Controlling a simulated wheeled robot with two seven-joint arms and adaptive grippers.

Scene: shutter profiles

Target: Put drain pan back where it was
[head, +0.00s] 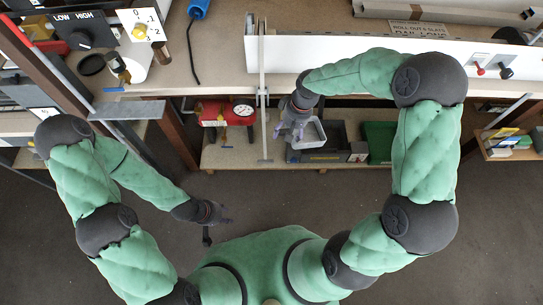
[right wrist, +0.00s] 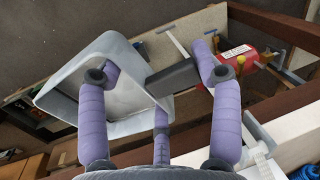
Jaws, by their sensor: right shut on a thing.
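The drain pan (head: 310,133) is a light grey, shallow, open pan with a dark grey grip block (right wrist: 172,79) at its side in the right wrist view. My right gripper (head: 291,127), with purple fingers, is shut on it. In the right wrist view, the pan (right wrist: 122,100) is tilted between the fingers of the gripper (right wrist: 157,76). In the head view the pan is over the lower shelf, in front of a dark grey crate; whether it touches the shelf I cannot tell. My left gripper (head: 214,219) is empty with its fingers apart, above the floor.
A white panel (head: 350,57) and a thin upright bar (head: 263,90) stand above the shelf's edge.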

